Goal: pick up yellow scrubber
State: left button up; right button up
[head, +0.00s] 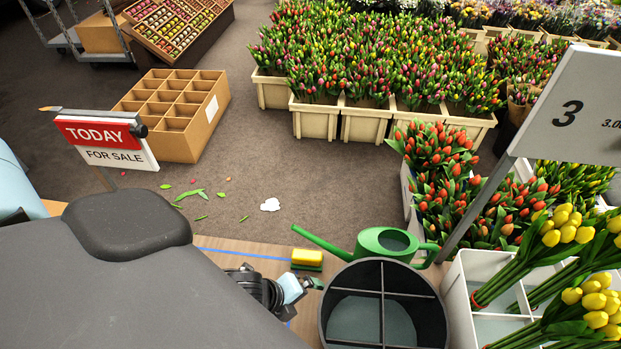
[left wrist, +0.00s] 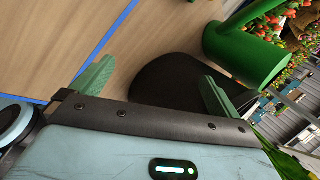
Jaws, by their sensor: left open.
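The yellow scrubber (head: 307,256), with a green lower layer, lies on the wooden table top by the blue line, left of the green watering can. My left gripper (head: 308,284) is just in front of it in the head view, close to the round dark divided bin. In the left wrist view, my left gripper (left wrist: 157,86) has its two green fingers spread apart with nothing held between them. The scrubber does not show in that view. My right gripper is not in view.
The dark divided bin (head: 322,312) stands right of my gripper, with the watering can (head: 384,243) behind it. A white divided crate (head: 461,297) with yellow tulips is at the right. The wooden top left of the scrubber is clear, marked by a blue line (head: 240,253).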

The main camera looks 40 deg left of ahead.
aim_at(304, 257)
pick_arm(q)
jog(key=w+a+m+y+b, duration=0.2)
jog(key=w+a+m+b, duration=0.1)
jog(key=w+a+m, duration=0.4)
jog(key=shift+w+a+t+b, duration=0.35)
jog(key=shift+w+a, duration=0.3)
jog(key=shift+a, duration=0.35)
jog(key=shift+b+x, duration=0.5)
jog(key=shift+x, duration=0.8)
jog(key=shift+d+b+x, duration=0.15)
jog(key=shift+b+x, duration=0.3)
jog(key=shift+x, duration=0.7)
jog(key=shift+d+b+x, duration=0.1)
jog(key=shift+b+x, duration=0.3)
jog(key=shift+x, duration=0.75)
jog(key=shift+f, duration=0.4)
jog(key=c, duration=0.8)
